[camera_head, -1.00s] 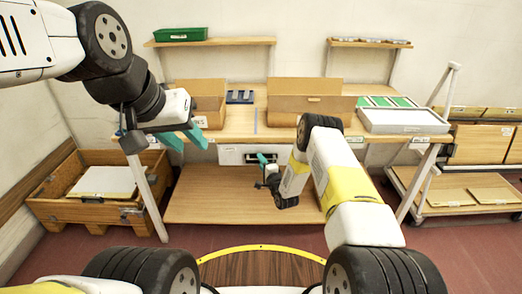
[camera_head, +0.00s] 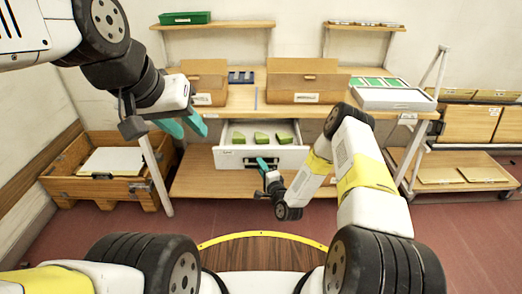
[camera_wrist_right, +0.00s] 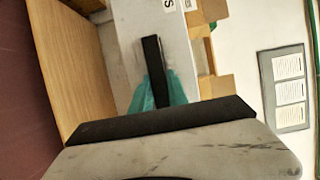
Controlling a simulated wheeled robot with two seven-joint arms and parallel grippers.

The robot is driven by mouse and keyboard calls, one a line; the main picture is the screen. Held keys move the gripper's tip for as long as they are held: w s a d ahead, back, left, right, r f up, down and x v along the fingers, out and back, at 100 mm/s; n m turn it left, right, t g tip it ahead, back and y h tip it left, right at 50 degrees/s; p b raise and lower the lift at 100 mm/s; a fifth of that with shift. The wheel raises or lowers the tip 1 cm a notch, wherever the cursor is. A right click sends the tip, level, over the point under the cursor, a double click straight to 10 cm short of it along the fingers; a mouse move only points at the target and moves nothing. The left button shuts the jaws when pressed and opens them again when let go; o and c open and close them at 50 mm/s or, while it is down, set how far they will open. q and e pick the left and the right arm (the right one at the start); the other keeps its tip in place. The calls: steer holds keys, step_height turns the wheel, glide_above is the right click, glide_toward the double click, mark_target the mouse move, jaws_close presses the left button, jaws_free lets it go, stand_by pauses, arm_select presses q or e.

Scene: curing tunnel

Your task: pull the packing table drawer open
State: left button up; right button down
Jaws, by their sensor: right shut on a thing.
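The packing table (camera_head: 350,104) stands against the back wall. Its white drawer (camera_head: 289,157) is pulled out below the tabletop, and several green pieces (camera_head: 261,138) lie inside. My right gripper (camera_head: 264,164) is at the drawer front and shut on the dark drawer handle (camera_wrist_right: 153,62). In the right wrist view its teal fingers (camera_wrist_right: 157,95) are around the handle, against the pale drawer front (camera_wrist_right: 160,20). My left gripper (camera_head: 187,127) hangs in the air left of the drawer, apart from it. Its two teal fingers are spread with nothing visible between them.
Open cardboard boxes (camera_head: 300,82) and a grey tray (camera_head: 391,99) stand on the tabletop. A wooden crate (camera_head: 105,188) is on the floor at left and a trolley (camera_head: 455,184) at right. A lower wooden shelf (camera_head: 220,184) lies under the drawer. Red floor in front is clear.

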steer(key=shift+s, duration=0.6)
steer(key=c, duration=1.3)
jaws_free()
steer(key=v, duration=0.7)
steer(key=shift+s+d, duration=0.15)
steer(key=shift+s, duration=0.25)
